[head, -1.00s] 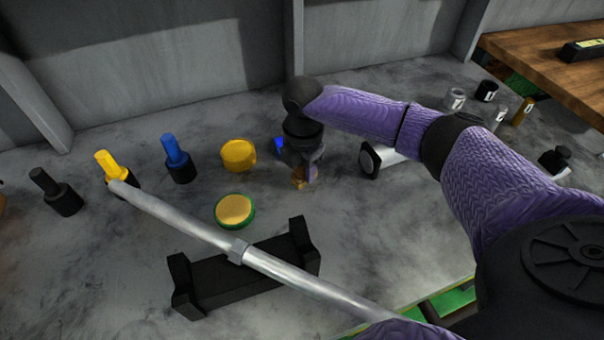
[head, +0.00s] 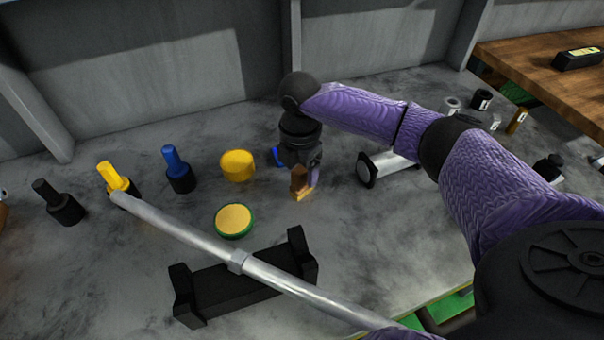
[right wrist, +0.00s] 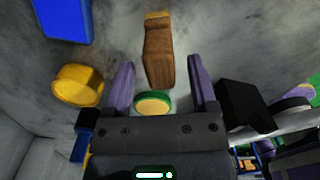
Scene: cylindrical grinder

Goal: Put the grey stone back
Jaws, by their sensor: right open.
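No thing I can surely name as the grey stone stands out. My right gripper (head: 306,172) is open over the middle of the bench. In the right wrist view its two purple fingers (right wrist: 160,82) stand apart with nothing clamped between them. A brown block with a yellow end (head: 299,182) stands at the fingers; it also shows in the right wrist view (right wrist: 159,52), just beyond and between the fingertips. A grey cylinder with a black end (head: 388,166) lies right of the gripper. My left gripper is not in view.
A yellow round piece (head: 238,166) and a green-rimmed disc (head: 234,220) lie left of the gripper. A black cradle (head: 245,285) stands in front, with a long metal bar (head: 190,232) across it. Black, yellow (head: 112,178) and blue (head: 176,168) handled pieces stand left. Small cylinders stand far right.

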